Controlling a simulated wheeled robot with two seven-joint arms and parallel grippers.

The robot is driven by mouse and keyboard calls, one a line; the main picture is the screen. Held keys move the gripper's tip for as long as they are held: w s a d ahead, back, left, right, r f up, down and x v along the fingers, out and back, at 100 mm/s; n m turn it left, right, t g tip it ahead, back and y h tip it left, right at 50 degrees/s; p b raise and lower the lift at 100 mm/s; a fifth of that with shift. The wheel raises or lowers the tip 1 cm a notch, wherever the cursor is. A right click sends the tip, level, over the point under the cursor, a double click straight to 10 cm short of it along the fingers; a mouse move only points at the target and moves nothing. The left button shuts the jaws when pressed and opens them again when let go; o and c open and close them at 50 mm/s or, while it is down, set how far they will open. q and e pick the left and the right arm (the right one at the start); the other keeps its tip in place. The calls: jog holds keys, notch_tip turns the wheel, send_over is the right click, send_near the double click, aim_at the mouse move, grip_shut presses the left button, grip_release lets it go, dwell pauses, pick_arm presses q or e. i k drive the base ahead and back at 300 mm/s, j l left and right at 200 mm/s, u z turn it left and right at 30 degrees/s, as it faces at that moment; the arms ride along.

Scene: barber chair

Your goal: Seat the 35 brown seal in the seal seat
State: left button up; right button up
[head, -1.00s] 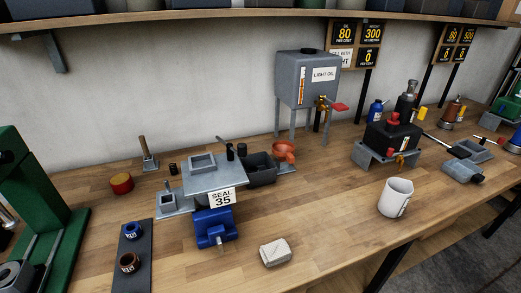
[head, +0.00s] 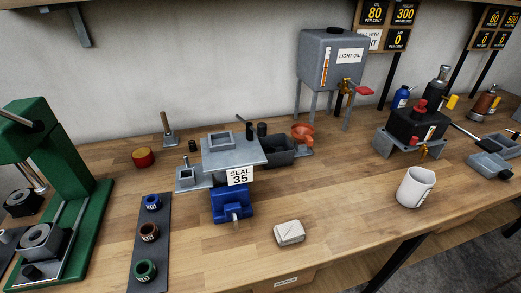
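A brown ring seal (head: 149,232) lies on a dark strip (head: 137,252) at the left front, between a blue seal (head: 152,202) and a green seal (head: 145,270). Its printed label is too small to read. A sign reading SEAL 35 (head: 240,176) hangs at the front of a grey plate (head: 236,157) above a blue vise (head: 231,203). A square grey frame (head: 219,140) sits on the plate; I cannot tell whether it is the seal seat. Neither of my grippers is in view.
A green press (head: 62,165) stands at the left. A white mug (head: 415,187) and a pale block (head: 289,232) stand in front. The front middle of the bench is mostly clear.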

aim_at(228, 157)
jog(key=k+j+u, duration=0.5)
jog(key=j+u, duration=0.15)
